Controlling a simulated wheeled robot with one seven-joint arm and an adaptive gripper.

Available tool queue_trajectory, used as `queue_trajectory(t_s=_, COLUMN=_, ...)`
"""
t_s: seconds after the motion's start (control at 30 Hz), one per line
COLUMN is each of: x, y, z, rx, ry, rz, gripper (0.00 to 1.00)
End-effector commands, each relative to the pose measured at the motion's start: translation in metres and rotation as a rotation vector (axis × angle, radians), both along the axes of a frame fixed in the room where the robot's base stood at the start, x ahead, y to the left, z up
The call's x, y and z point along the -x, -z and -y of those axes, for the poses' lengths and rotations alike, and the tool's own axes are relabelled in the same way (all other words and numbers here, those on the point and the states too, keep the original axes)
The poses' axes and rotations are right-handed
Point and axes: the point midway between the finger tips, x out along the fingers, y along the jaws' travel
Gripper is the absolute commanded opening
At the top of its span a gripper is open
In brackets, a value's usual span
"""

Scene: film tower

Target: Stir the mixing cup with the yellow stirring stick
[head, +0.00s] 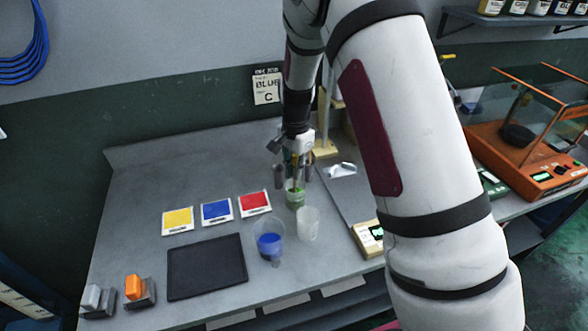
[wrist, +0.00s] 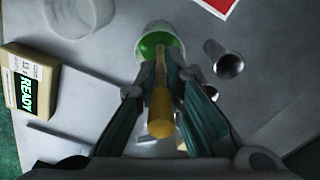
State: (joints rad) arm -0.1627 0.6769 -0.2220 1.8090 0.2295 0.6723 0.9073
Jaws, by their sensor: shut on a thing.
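My gripper (wrist: 160,95) is shut on the yellow stirring stick (wrist: 160,120) and holds it between the fingers. In the wrist view the stick points toward the mixing cup (wrist: 158,30), a pale cup with green inside. In the head view my gripper (head: 297,165) hangs over the cup with green contents (head: 295,197), and the stick (head: 295,178) reaches down to its mouth. The fingers partly hide the stick, and I cannot tell how deep its lower end is in the green.
A cup with blue contents (head: 269,240) and an empty translucent cup (head: 308,224) stand close in front. Yellow (head: 178,221), blue (head: 216,211) and red (head: 254,202) cards lie left, behind a black mat (head: 206,266). A box marked READY (wrist: 30,82) stands nearby. A metal cylinder (wrist: 228,64) is beside the mixing cup.

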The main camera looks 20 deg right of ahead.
Motion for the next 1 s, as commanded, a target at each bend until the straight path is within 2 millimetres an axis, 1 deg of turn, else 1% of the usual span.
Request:
queue_trajectory(t_s=0.17, x=0.000, y=-0.004, z=0.000, rx=0.000, ry=0.000, rz=0.001, gripper=0.00)
queue_trajectory(t_s=1.0, x=0.001, y=-0.064, z=0.000, rx=0.000, ry=0.000, rz=0.001, gripper=0.00)
